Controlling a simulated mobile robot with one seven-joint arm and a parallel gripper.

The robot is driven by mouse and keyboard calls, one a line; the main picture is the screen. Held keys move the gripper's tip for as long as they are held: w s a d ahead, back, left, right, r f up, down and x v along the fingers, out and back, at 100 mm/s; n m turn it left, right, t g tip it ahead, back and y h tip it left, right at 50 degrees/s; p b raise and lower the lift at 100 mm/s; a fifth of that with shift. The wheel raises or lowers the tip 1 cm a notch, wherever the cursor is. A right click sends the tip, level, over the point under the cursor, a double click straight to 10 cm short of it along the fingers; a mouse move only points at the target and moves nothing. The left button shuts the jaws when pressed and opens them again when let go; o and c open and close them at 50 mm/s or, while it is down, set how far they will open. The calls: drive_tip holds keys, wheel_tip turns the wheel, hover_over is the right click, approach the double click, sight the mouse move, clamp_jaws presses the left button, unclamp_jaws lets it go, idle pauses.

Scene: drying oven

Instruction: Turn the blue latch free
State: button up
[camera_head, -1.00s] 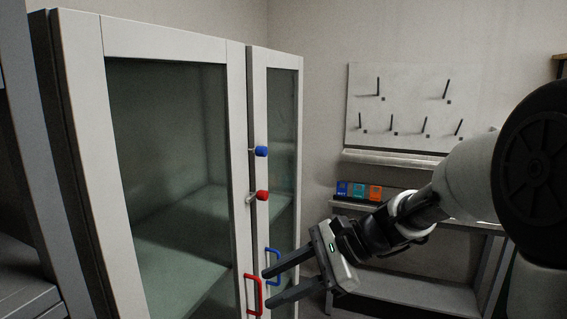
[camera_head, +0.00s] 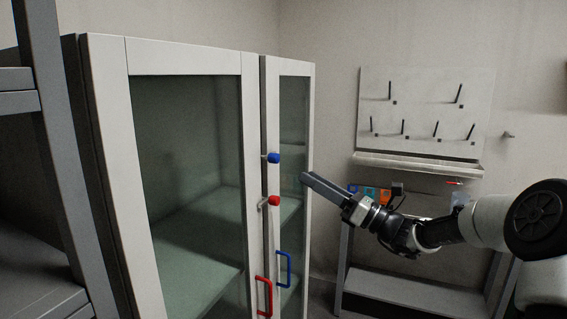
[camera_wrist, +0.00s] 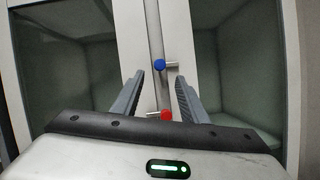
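The blue latch (camera_head: 273,158) is a small blue knob on a metal stem, high on the cabinet's door seam. It also shows in the wrist view (camera_wrist: 160,64), ahead of the fingertips, with its stem pointing right. The red latch (camera_head: 274,201) sits below it, and in the wrist view it shows (camera_wrist: 167,114) between the fingers. My gripper (camera_head: 306,182) is to the right of the latches, pointing at the cabinet. In the wrist view the fingers (camera_wrist: 160,80) are spread apart with nothing held. The gripper appears apart from both latches.
The glass-doored cabinet (camera_head: 185,54) has a red handle (camera_head: 264,297) and a blue handle (camera_head: 289,269) below the latches. A pegboard (camera_head: 425,85) hangs on the back wall above a bench (camera_head: 410,285) with small coloured boxes (camera_head: 370,193). A grey shelf (camera_head: 50,140) stands at left.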

sight(278, 159)
drive_tip(key=x, duration=0.9)
drive_tip(key=shift+w+a+r, duration=0.1)
drive_tip(key=shift+w+a, duration=0.1)
drive_tip(key=shift+a, duration=0.1)
drive_tip(key=shift+c, duration=0.5)
clamp_jaws()
